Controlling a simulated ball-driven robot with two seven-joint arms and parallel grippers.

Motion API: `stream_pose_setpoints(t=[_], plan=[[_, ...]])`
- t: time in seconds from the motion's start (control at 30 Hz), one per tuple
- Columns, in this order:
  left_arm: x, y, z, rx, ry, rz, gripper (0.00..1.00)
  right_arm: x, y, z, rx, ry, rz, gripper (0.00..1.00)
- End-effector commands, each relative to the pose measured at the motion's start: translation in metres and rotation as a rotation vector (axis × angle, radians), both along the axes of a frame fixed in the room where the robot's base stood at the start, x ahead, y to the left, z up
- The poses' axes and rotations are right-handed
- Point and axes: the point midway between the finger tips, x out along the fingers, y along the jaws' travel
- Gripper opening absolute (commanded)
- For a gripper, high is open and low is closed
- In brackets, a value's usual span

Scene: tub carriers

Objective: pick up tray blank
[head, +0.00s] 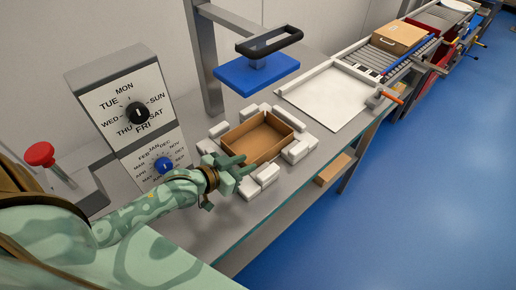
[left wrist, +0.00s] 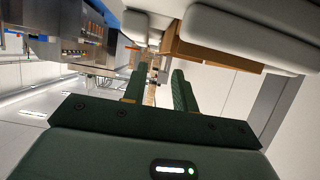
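The tray blank, a brown open cardboard tray (head: 259,137), sits within a ring of white blocks on the grey bench. In the left wrist view a brown edge of it (left wrist: 215,56) shows at the top, between white blocks. My left gripper (head: 234,165) is at the tray's near left side, over the white blocks. Its two green fingers stand apart with a gap between them (left wrist: 158,90), and nothing shows held. Whether a finger touches the tray, I cannot tell. My right gripper is in neither view.
White blocks (head: 298,151) surround the tray. A blue press plate (head: 256,76) with a black handle hangs behind it. A dial box (head: 130,112) and red button (head: 40,154) stand left. A white board (head: 322,97) and conveyor with a carton (head: 398,37) lie beyond.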

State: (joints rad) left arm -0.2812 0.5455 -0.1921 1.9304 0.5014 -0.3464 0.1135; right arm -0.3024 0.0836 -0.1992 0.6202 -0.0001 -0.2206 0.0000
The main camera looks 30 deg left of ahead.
Motion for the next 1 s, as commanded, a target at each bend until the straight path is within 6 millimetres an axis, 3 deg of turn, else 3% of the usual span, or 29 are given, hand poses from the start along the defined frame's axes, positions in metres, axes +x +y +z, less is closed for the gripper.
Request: stream_pose_setpoints(t=[0.53, 0.8, 0.83, 0.93, 1.0], plan=[[0.063, -0.014, -0.030, -0.001, 0.000, 0.000, 0.28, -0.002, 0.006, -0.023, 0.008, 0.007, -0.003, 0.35], [0.068, -0.015, -0.031, 0.001, 0.001, 0.000, 0.28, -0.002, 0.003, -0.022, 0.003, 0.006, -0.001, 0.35], [0.068, -0.015, -0.031, 0.001, 0.001, 0.000, 0.25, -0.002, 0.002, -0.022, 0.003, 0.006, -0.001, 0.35], [0.068, -0.015, -0.031, 0.001, 0.001, 0.000, 0.00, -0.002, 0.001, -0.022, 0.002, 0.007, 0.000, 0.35], [0.068, -0.015, -0.031, 0.000, 0.001, 0.000, 0.00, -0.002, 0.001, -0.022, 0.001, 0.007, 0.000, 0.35]])
